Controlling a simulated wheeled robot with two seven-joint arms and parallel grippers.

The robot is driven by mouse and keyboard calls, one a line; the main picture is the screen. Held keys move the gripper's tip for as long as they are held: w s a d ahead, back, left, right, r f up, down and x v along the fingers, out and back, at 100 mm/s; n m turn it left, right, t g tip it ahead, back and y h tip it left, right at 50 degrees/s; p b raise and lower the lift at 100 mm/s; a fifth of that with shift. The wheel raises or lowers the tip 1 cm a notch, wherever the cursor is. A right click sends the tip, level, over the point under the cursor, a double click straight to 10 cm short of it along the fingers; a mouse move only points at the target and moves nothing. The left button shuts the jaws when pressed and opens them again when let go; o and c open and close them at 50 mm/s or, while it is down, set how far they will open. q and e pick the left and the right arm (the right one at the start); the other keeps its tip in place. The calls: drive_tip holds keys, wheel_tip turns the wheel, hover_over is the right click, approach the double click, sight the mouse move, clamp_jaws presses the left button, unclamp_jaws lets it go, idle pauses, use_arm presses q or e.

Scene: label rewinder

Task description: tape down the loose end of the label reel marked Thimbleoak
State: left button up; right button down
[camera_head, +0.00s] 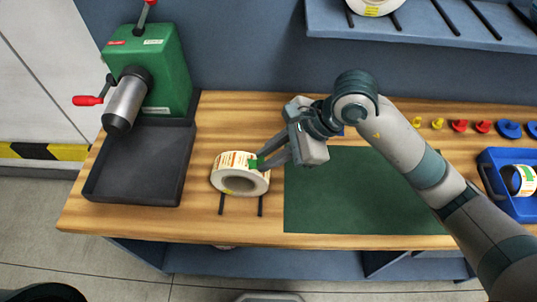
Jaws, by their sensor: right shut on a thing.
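A white label reel (240,181) with orange and green print lies tilted on two dark rails near the front of the wooden bench. A yellow mark shows on its lower left side. The name on it is too small to read. My right gripper (264,160) comes in from the right, its fingertips at the reel's upper right edge. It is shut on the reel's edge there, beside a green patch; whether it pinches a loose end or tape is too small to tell. My left gripper is out of view.
A green machine (152,65) with a metal roller and red handles stands at the left, behind a black tray (140,165). A green mat (350,205) lies right of the reel. A blue bin (511,207) holds another reel. Small coloured pieces line the back; a shelf (430,32) overhangs.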

drive_tip(key=shift+f, duration=0.1)
drive_tip(key=c, duration=1.6)
unclamp_jaws()
drive_tip(key=shift+o, duration=0.2)
